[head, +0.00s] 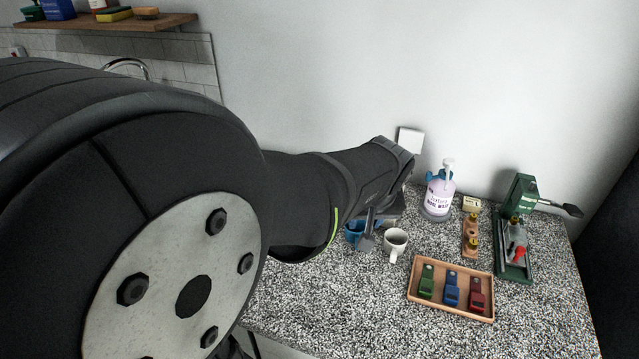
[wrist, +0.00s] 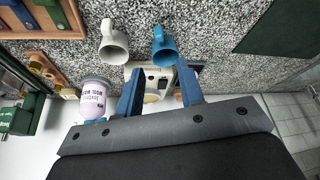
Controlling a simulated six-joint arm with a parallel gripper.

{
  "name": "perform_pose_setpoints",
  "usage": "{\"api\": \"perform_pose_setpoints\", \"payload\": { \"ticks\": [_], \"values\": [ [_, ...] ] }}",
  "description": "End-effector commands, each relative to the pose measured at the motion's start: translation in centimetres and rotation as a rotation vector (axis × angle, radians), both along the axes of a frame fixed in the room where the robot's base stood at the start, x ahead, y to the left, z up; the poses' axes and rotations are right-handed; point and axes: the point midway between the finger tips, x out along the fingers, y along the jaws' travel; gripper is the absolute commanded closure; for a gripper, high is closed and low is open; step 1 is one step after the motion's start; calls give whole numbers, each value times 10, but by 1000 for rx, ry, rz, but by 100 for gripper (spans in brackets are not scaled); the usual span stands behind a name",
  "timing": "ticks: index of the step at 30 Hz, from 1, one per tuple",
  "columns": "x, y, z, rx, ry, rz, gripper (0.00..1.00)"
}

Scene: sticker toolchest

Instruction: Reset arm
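My gripper (wrist: 159,74) shows in the wrist view with its two blue fingers spread apart and nothing held between them. In the head view my arm reaches over the counter and its black links hide most of the gripper. A blue mug (wrist: 163,50) lies beyond the fingertips in the wrist view; in the head view the blue mug (head: 354,234) is partly hidden by my arm. A white mug (head: 396,240) stands beside it and also shows in the wrist view (wrist: 113,46).
A wooden tray (head: 451,312) holds green, blue and red pieces at the counter's front. A pump bottle (head: 439,197), a wooden block with brass parts (head: 470,238) and a green press (head: 521,197) stand at the right. A pale boxy object (wrist: 151,80) appears behind the fingers. The front-left counter is clear.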

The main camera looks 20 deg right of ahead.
Motion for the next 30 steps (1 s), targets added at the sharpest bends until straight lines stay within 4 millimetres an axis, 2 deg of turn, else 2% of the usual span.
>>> {"api": "perform_pose_setpoints", "payload": {
  "ticks": [8, 13, 30],
  "values": [
    [0, 0, 0, 0, 0, 0, 65],
    [3, -1, -8, 2, 1, 0, 65],
    [32, -13, -86, 2, 2, 0, 65]
  ]
}}
